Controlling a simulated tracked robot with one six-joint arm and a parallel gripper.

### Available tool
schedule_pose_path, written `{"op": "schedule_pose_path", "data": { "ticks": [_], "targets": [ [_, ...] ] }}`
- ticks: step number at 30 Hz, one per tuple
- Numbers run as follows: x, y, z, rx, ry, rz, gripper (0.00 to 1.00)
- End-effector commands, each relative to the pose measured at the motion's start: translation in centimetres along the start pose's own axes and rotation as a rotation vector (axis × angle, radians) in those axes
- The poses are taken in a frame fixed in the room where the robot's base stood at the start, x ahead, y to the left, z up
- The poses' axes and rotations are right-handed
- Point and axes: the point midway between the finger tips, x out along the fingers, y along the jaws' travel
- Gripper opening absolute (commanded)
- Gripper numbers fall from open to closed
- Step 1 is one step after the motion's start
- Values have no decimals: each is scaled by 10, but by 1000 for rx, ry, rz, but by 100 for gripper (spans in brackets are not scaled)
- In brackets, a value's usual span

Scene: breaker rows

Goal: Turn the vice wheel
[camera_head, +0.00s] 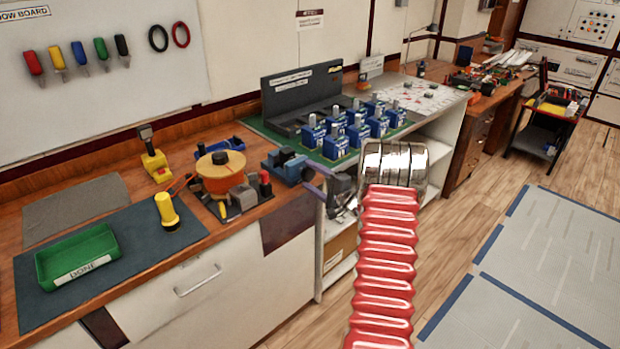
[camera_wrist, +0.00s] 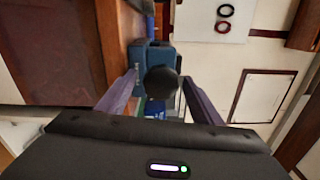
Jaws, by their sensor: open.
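The blue vice (camera_head: 285,163) sits at the right front edge of the wooden bench. In the wrist view, the blue vice body (camera_wrist: 150,56) lies ahead, and a dark round knob-like part, apparently the vice wheel (camera_wrist: 161,82), faces the camera. My gripper (camera_head: 314,179) is at the vice's front side in the head view. In the wrist view my gripper (camera_wrist: 160,77) is open, with one purple-grey finger on each side of the wheel. Nothing is seen gripped. Whether a finger touches the wheel cannot be told.
An orange reel (camera_head: 221,172) stands left of the vice. A green DONE tray (camera_head: 78,256) and a yellow torch (camera_head: 166,211) are further left. Several blue breakers (camera_head: 358,132) stand on the green mat behind.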

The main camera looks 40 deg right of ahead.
Motion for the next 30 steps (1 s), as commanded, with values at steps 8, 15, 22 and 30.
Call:
{"op": "schedule_pose_path", "data": {
  "ticks": [8,15,22,30],
  "targets": [
    [-38,0,-2,1,4,0,60],
    [-81,0,-1,1,2,1,60],
    [-117,1,0,1,2,1,60],
    [-132,2,0,1,-1,2,60]
  ]
}}
